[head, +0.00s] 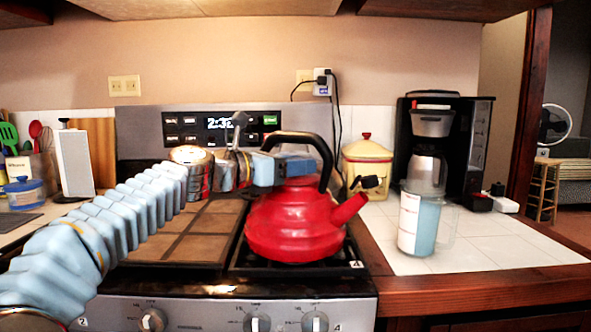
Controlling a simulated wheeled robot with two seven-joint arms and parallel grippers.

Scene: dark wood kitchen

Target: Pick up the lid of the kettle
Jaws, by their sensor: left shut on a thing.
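The red kettle (295,225) stands on the right-hand stove grate, its spout pointing right and its black handle (322,150) arching over the top. The red lid (300,182) is at the kettle's top under the handle, partly hidden by my gripper. My left arm comes in from the left, and my left gripper (295,165) is at the lid's top, inside the handle's arch, shut on the lid. The lid's knob is hidden by the fingers. I cannot tell whether the lid is raised off the kettle. My right gripper is not in view.
A yellow canister (367,165), a coffee maker (450,145) and a blue-and-white cup (419,222) stand on the right counter. The tiled counter front (490,245) at right is clear.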

